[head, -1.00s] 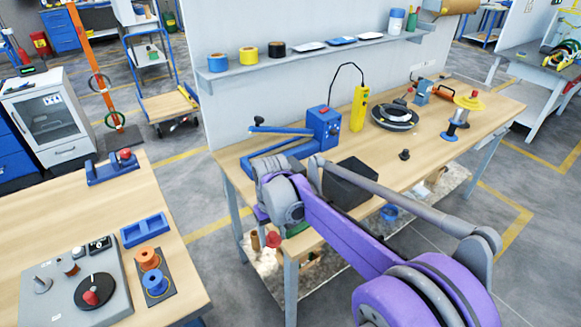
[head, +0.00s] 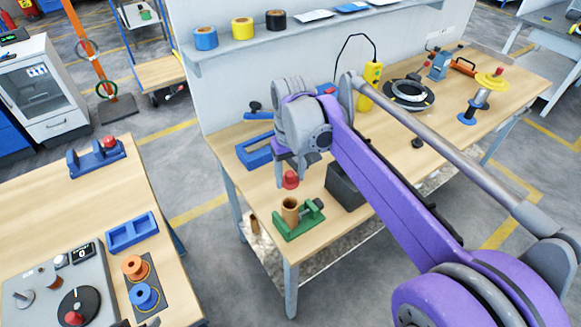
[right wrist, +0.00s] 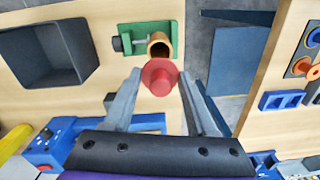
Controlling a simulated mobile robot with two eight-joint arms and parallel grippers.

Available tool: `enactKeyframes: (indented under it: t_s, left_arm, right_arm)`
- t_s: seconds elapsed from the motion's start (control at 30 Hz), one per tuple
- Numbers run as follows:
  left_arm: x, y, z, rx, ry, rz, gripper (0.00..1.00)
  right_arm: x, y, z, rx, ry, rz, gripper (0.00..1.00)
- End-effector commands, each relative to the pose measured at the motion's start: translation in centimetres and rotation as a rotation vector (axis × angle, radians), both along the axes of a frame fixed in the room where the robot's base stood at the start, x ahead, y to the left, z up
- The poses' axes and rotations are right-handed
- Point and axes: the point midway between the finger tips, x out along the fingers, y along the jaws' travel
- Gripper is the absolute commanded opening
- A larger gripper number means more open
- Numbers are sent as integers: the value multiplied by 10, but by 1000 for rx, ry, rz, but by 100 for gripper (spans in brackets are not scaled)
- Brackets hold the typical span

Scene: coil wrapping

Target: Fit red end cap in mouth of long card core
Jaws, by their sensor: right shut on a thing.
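The brown card core (head: 291,211) stands upright in a green clamp (head: 299,228) at the near left end of the workbench, its mouth open and facing up. My right gripper (head: 291,172) is shut on the red end cap (head: 290,181), which is above the core and apart from it. In the right wrist view, the cap (right wrist: 160,78) sits between the fingertips and overlaps the near edge of the core (right wrist: 159,46), whose dark mouth shows just beyond it. The green clamp (right wrist: 147,34) is around the core. My left gripper does not show.
A dark open bin (head: 345,188) stands right of the clamp. A blue fixture (head: 257,152) lies behind, partly hidden by my right arm. A side table (head: 50,215) at left holds spools and a blue tray (head: 132,230). A floor gap separates the tables.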

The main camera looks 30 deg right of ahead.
Motion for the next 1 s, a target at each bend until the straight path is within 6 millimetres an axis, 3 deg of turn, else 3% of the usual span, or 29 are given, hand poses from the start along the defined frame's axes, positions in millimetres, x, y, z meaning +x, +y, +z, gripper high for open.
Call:
enactKeyframes:
  t_s: [0.47, 1.0]
  left_arm:
    - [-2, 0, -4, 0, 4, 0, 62]
    - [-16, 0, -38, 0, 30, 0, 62]
  right_arm:
    - [-1, 0, -6, 5, 1, 0, 6]
    - [-2, 0, -53, 5, 1, 0, 6]
